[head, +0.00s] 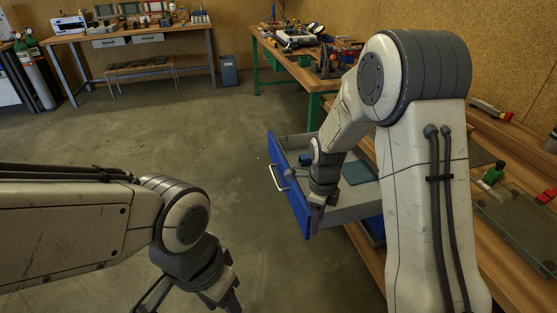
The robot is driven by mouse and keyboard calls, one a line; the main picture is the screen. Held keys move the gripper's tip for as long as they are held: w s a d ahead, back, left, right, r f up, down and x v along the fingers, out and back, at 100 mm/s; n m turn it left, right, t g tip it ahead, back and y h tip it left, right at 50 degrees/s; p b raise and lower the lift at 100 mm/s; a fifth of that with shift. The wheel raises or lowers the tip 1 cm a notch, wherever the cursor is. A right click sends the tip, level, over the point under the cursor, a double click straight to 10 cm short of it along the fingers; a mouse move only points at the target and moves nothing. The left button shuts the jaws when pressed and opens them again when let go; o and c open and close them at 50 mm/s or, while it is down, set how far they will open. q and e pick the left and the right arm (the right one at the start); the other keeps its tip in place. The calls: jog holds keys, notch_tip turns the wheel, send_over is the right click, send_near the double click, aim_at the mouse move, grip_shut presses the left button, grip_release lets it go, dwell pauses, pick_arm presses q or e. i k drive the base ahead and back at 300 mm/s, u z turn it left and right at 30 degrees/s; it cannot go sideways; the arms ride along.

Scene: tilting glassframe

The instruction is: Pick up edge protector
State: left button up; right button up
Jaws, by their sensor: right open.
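An open drawer with a blue front (290,192) sticks out from the workbench at the right. A small blue block (305,159), which may be the edge protector, lies inside it near the far side. A flat teal piece (358,171) lies further right in the drawer. My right gripper (316,221) points down at the drawer, in front of the small blue block, and is open. I see nothing between its fingers, though they show small and dark. My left gripper (234,304) is low in the view and cut off by the bottom edge; its opening does not show.
The workbench (515,272) at right holds a glass pane (525,219), a green clamp piece (493,174) and a red one (546,195). A green-legged table (285,62) stands behind. The floor left of the drawer is clear. My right arm hides part of the bench.

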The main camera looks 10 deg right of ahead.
aim_at(305, 159)
jog(key=u, duration=0.8)
jog(key=i, duration=2.85)
jog(key=z, duration=2.45)
